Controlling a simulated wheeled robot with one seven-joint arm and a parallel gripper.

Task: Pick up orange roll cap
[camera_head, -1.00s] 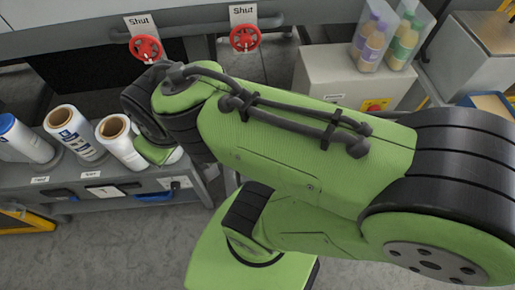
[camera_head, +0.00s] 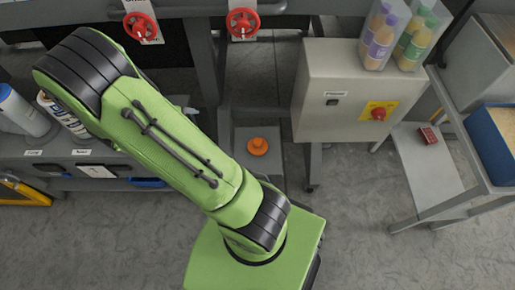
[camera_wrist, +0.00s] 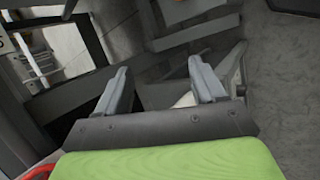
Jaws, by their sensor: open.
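The orange roll cap (camera_head: 258,146) sits on a small grey platform (camera_head: 246,135) low between the grey bench and the power cabinet in the head view. It stands apart from my green arm, whose lower link passes just to its left. My gripper (camera_wrist: 160,84) shows in the wrist view with its two grey fingers spread and nothing between them. The fingers point toward dark grey frame parts. The cap cannot be made out clearly in the wrist view. My gripper is hidden in the head view.
A grey power cabinet (camera_head: 337,92) with a red button stands right of the cap. Red valve wheels (camera_head: 242,23) hang above. A grey step (camera_head: 428,170) with a small red item is at right. The front floor is clear.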

